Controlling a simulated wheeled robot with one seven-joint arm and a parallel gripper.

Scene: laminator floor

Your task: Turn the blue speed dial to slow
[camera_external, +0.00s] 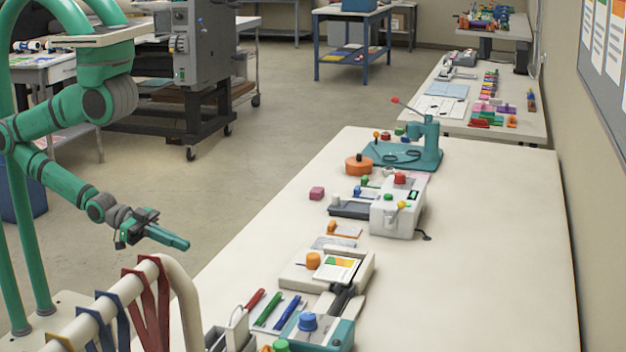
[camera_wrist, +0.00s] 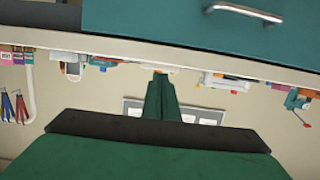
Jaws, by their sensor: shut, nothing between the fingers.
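A blue dial (camera_external: 308,321) stands on top of a teal and white machine (camera_external: 338,335) at the near end of the long table; I cannot read its setting. My gripper (camera_external: 185,243) is in the air to the left of the table, well apart from the dial. Its fingers are together and hold nothing. In the wrist view the shut fingers (camera_wrist: 160,85) point toward the table's edge.
A beige rail (camera_external: 180,290) with hanging straps stands between my arm and the table. Near the dial are a green knob (camera_external: 281,345), colored pens (camera_external: 267,311) and a cream machine with an orange knob (camera_external: 313,261). The table's right side is clear.

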